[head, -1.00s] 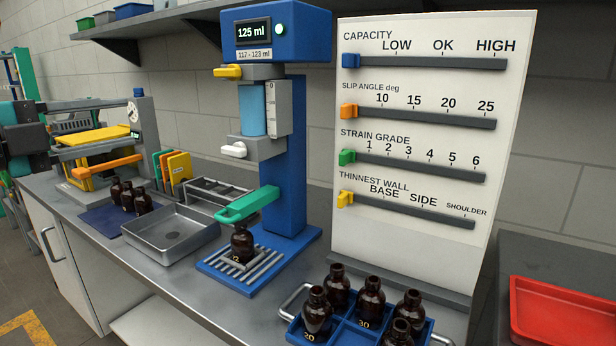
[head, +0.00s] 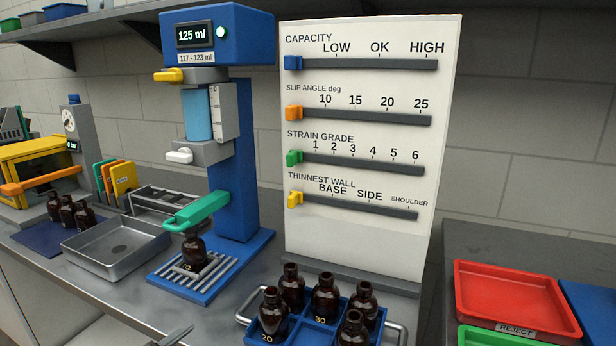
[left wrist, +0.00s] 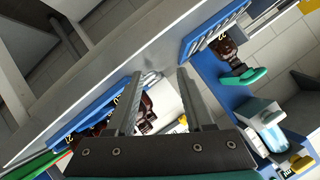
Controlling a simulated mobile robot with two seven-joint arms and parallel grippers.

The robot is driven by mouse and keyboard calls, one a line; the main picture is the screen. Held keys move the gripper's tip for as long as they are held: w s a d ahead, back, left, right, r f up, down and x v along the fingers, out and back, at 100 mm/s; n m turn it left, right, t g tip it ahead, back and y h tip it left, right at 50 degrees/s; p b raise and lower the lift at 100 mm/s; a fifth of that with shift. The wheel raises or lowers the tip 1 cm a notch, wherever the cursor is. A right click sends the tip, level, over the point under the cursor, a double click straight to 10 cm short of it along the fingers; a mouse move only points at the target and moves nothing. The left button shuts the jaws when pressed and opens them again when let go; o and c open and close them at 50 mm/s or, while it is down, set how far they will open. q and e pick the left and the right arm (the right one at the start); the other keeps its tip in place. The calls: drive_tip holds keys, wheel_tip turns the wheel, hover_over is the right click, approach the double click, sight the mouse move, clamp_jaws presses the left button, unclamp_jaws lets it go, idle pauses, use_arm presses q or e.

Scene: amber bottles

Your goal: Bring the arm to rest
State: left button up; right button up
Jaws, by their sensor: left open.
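My left gripper (left wrist: 160,74) is open in the left wrist view, with nothing seen held between its two grey fingers. In the head view, only a grey tip, which seems to be its finger, shows at the bottom edge. Beyond the fingers in the wrist view are the blue crate (left wrist: 62,134) and its amber bottles (left wrist: 148,112). In the head view the crate (head: 310,335) holds several upright amber bottles (head: 324,297) at the front. Another bottle (head: 194,250) stands on the grate of the blue filling stand (head: 232,190), below its green lever (head: 197,211).
Left of the stand are an empty grey metal tray (head: 117,247) and dark bottles (head: 68,212) on a blue mat. The white slider board (head: 370,240) stands behind the crate. A red tray (head: 512,290), labelled REJECT, lies at right beside green and blue trays.

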use_arm(q)
drive_tip(key=s+d+f+n+g+y, duration=0.1)
drive_tip(key=s+f+n+g, duration=0.5)
drive_tip(key=s, duration=0.5)
drive_tip(key=s+d+f+n+g+y, duration=0.1)
drive_tip(key=s+f+g, duration=0.2)
drive_tip(key=s+f, duration=0.7)
wheel_tip(320, 180, down, 20)
drive_tip(key=s+g, duration=0.1)
drive_tip(key=s, duration=0.1)
drive_tip(key=s+a+f+g, duration=0.1)
drive_tip(key=s+a+f, duration=0.2)
drive_tip(key=s+f, duration=1.1)
drive_tip(key=shift+s+a+m, duration=0.15)
drive_tip(key=shift+s+m, duration=0.15)
drive_tip(key=shift+s, duration=0.15)
